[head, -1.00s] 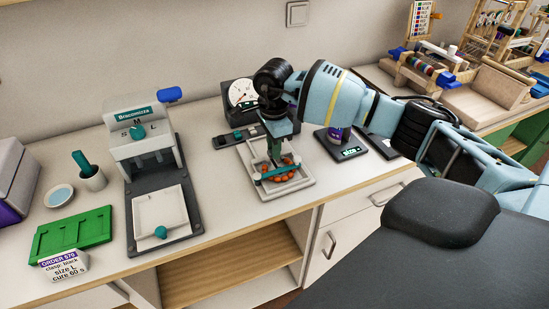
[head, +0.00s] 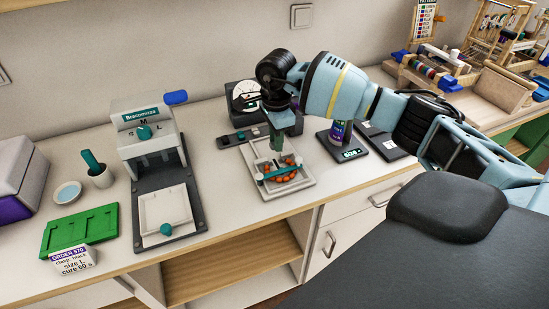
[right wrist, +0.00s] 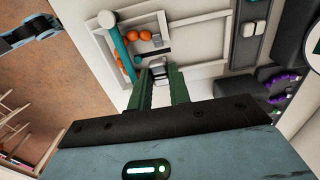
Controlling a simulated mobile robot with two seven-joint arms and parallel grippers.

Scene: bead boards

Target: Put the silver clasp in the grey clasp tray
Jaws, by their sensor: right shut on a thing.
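My right gripper (head: 277,152) hangs just over the white bead board (head: 300,186), fingers pointing down. In the right wrist view, its green fingers (right wrist: 159,80) are shut on a small silver clasp (right wrist: 158,70). In the head view the clasp is too small to make out. The board holds orange beads (right wrist: 141,40) and a teal bar (right wrist: 122,52). A dark grey tray (head: 223,142) with small pieces lies behind the board; in the wrist view a grey tray (right wrist: 246,50) with pale pieces shows right of the board. It looks like the clasp tray. My left gripper is not in view.
A dial gauge (head: 243,97) stands behind the board, and a scale (head: 352,153) with a purple-banded container is to its right. A press (head: 145,135) stands left, with a green tray (head: 80,232) and an order card (head: 73,260) beyond it. Clear counter lies between press and board.

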